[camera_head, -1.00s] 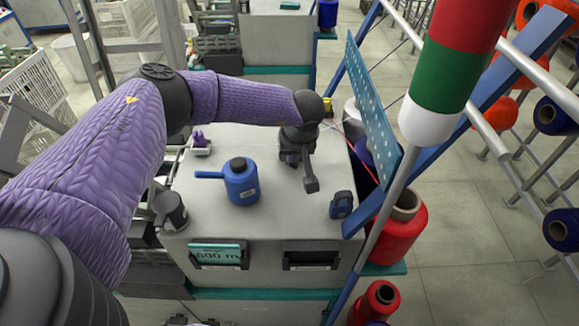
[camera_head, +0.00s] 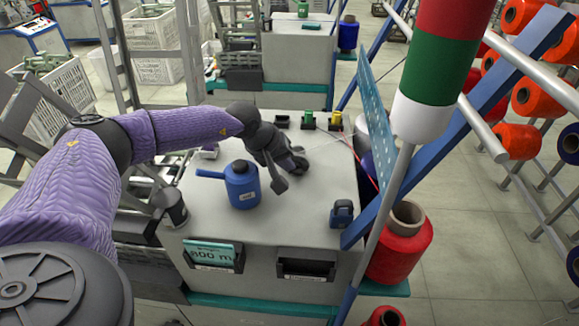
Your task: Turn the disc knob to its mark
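My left gripper (camera_head: 288,176) hangs over the back middle of the grey machine top (camera_head: 220,220), tilted, with its dark fingers apart and nothing seen between them. I cannot make out a disc knob or its mark for certain; the dark gripper and wrist cover part of the machine top. A blue round container with a side handle (camera_head: 243,186) stands to the left of the gripper, apart from it. My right gripper is not in view.
A small blue block (camera_head: 342,214) sits at the front right of the top. Black (camera_head: 282,121), green (camera_head: 308,121) and yellow (camera_head: 335,121) pieces line the back edge. A perforated blue panel (camera_head: 372,120) and a red spool (camera_head: 400,245) bound the right side.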

